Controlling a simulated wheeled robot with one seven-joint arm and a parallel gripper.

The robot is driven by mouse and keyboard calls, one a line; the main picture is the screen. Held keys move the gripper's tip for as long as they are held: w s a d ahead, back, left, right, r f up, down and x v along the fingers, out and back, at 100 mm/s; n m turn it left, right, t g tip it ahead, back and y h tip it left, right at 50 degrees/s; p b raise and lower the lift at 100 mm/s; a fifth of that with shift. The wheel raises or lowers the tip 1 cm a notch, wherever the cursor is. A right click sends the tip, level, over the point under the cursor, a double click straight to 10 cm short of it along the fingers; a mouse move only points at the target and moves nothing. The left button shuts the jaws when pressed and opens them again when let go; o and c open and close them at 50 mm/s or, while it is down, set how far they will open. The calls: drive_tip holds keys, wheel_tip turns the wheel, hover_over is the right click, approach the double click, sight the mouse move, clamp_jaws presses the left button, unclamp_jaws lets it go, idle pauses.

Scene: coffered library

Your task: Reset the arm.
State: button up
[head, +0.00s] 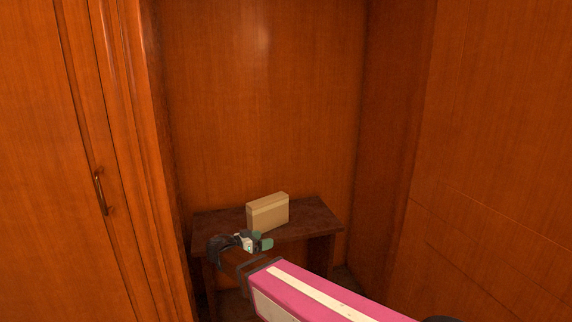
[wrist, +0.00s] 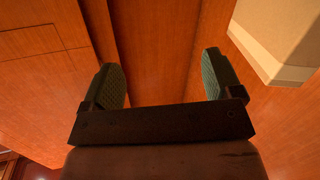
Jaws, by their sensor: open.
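My gripper (head: 262,241) is at the end of my pink and white arm, which reaches in from the lower right in the head view. It appears in front of the small dark table, near its front edge. In the wrist view, the two green-padded fingers of my gripper (wrist: 168,80) stand wide apart with nothing between them. A tan box (head: 268,212) stands upright on the table, just beyond the gripper in the head view. A pale tan surface, probably the box (wrist: 275,45), shows at the upper right of the wrist view, apart from the fingers.
The dark wooden table (head: 318,220) stands in a wood-panelled alcove, with walls behind and to the right. A wooden door with a metal handle (head: 101,192) is at the left. The tabletop is bare on both sides of the box.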

drive_tip(key=s+d+f+n+g+y, duration=0.3)
drive_tip(key=d+y, duration=0.1)
drive_tip(key=d, duration=0.5)
drive_tip(key=s+d+f+n+g+y, duration=0.3)
drive_tip(key=d+f+y, duration=0.1)
drive_tip(key=d, duration=0.5)
drive_tip(key=s+d+f+n+g+y, duration=0.2)
drive_tip(key=s+d+f+g+y, duration=0.1)
drive_tip(key=d, duration=0.7)
drive_tip(key=shift+s+f+n+y, duration=0.35)
drive_tip(key=shift+f+y, duration=0.2)
drive_tip(key=shift+y, duration=0.55)
